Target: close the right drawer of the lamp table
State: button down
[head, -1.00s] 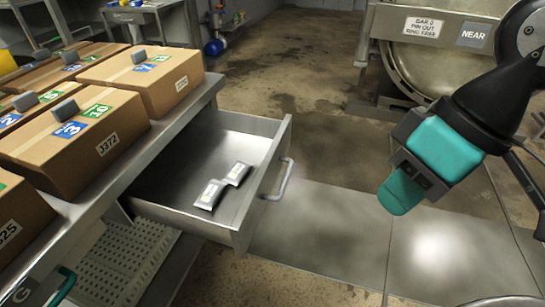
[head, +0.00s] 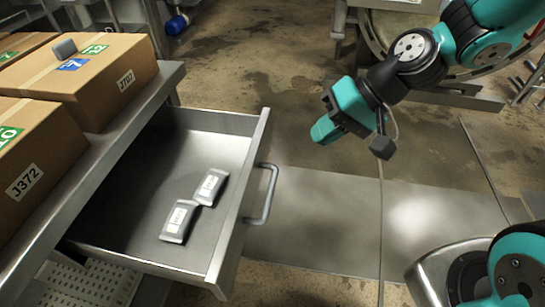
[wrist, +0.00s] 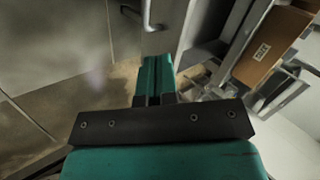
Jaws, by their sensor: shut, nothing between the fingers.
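The open drawer (head: 240,205) sticks out from the steel table (head: 120,148) at the left of the head view. Its front carries a metal bar handle (head: 270,195). Two grey packets (head: 193,205) with white labels lie inside it. My gripper (head: 318,133) is shut and empty, in the air to the right of and beyond the drawer handle, not touching it. In the wrist view my gripper's fingers (wrist: 154,72) are together, and the drawer handle (wrist: 150,16) shows just above them. Whether this is the right drawer I cannot tell.
Cardboard boxes (head: 98,82) stand on the table top. A perforated shelf (head: 75,285) is under the drawer. A large metal vessel (head: 385,30) stands at the back right. The floor in front of the drawer is clear.

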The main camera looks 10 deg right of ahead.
jog(key=w+d+f+m+t, duration=0.2)
jog(key=w+d+f+m, duration=0.15)
jog(key=f, duration=0.35)
jog(key=b, duration=0.2)
send_near(263, 159)
notch_tip(263, 159, down, 5)
jog(key=shift+m+y, duration=0.35)
jog(key=shift+y, duration=0.05)
jog(key=shift+w+a+r, duration=0.1)
jog(key=shift+w+a, duration=0.1)
jog(key=shift+a, duration=0.5)
jog(key=shift+w+a, duration=0.25)
jog(key=shift+a, duration=0.45)
jog(key=shift+w+a+r, duration=0.1)
jog(key=shift+w+a, duration=0.1)
jog(key=shift+a, duration=0.45)
jog(key=shift+p, duration=0.3)
